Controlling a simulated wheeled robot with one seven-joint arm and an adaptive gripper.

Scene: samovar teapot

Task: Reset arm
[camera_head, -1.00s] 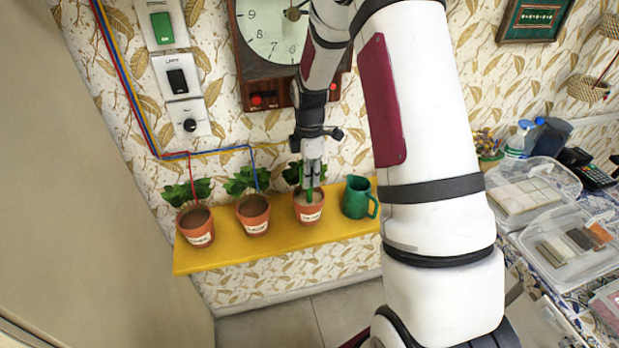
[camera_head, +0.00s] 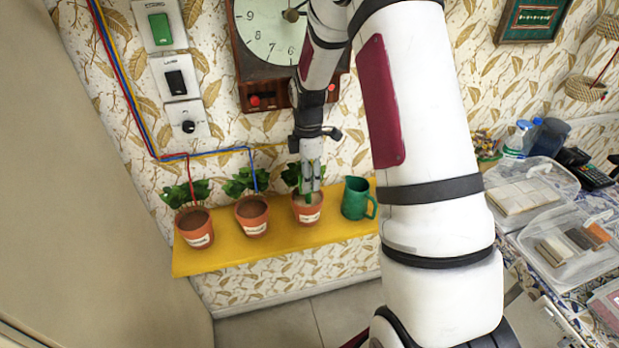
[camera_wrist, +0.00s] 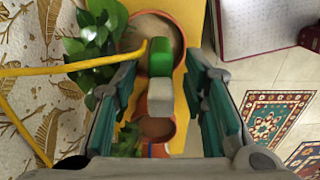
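My gripper (camera_head: 311,187) is at the rightmost of three potted plants on the yellow shelf, with its fingers down over that terracotta pot (camera_head: 307,211). In the wrist view my two teal-padded fingers (camera_wrist: 172,100) stand apart. Gaps show between this piece and both fingers. Its lower end is hidden, so I cannot tell how deep it sits.
The yellow shelf (camera_head: 280,247) also holds two more pots (camera_head: 194,228) (camera_head: 252,215) with red and blue wires, and a green jug (camera_head: 357,198) close on the right. A clock (camera_head: 268,35) and switches (camera_head: 175,78) are on the wall. Clear plastic boxes (camera_head: 530,190) stand at right.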

